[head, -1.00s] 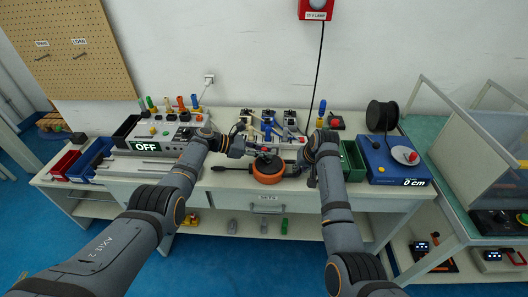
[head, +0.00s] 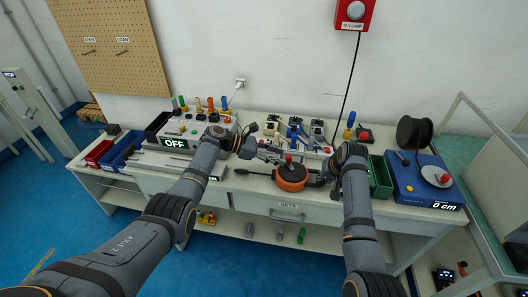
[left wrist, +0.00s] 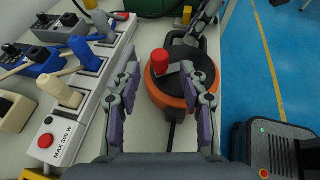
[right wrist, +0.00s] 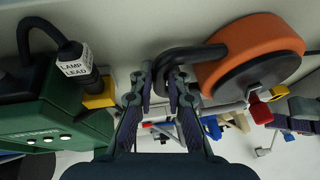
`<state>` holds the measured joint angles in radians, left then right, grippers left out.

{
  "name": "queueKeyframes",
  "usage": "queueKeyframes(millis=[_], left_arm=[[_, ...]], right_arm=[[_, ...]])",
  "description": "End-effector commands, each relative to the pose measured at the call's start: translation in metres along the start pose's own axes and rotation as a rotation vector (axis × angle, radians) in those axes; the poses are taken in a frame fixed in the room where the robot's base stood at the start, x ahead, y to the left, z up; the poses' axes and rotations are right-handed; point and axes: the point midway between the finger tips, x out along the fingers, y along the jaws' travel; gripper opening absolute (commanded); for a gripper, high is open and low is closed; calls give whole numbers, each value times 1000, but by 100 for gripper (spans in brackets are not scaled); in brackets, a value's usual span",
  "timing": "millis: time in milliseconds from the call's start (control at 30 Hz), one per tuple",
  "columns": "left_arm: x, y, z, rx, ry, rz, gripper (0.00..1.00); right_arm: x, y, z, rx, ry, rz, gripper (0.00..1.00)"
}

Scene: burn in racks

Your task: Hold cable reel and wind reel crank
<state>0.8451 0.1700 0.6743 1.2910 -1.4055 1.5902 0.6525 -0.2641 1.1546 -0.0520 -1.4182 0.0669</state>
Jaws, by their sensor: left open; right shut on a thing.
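The cable reel (head: 291,180) is an orange drum with a dark top, lying flat on the bench. Its crank has a red knob (head: 289,158), which also shows in the left wrist view (left wrist: 160,62). My left gripper (left wrist: 160,76) is open, its fingers apart on either side of the knob in that view; contact cannot be told. In the head view the left gripper (head: 276,156) is just behind and left of the knob. My right gripper (right wrist: 166,74) is shut on the reel's black loop handle (right wrist: 190,55), at the reel's right side.
A blue unit (head: 415,183) with a black spool, red-knobbed disc and "0 cm" display stands at right. A box reading "OFF" (head: 175,143) is at left. Switches and plugs line the bench behind the reel.

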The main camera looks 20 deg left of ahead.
Motion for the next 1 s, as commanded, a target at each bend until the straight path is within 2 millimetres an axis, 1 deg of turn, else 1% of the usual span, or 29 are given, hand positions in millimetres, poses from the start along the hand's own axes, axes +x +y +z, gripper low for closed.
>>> queueKeyframes(millis=[33, 100, 200, 300, 433, 700, 767, 867, 967, 1000], left_arm=[[-15, 0, -2, 3, 4, 2, 43], [-32, 1, -1, 2, 3, 2, 43], [-51, 0, -1, 1, 3, 1, 43], [-64, 0, 0, 1, 1, 1, 43], [-71, 0, 0, 0, 1, -2, 43], [-71, 0, 0, 2, 1, -1, 43], [-73, 3, -1, 21, 9, 12, 43], [-83, 21, -7, 147, 63, 90, 43], [-109, 59, -16, 417, 200, 233, 43], [-125, 78, -20, 558, 283, 297, 43]], right_arm=[[0, 0, 0, 0, 0, 1, 0], [0, 0, 0, 0, -1, 0, 0], [0, 0, 0, 0, -1, 0, 0], [0, 0, 0, 0, -1, 0, 0], [0, 0, 0, 0, -1, 0, 0], [0, 0, 0, 0, -1, 0, 0], [0, 0, 0, 0, -1, 0, 0], [0, 0, 0, 0, 0, 0, 0], [0, 0, 0, 0, -1, 0, 0], [0, 0, 0, 0, -1, 0, 0]])
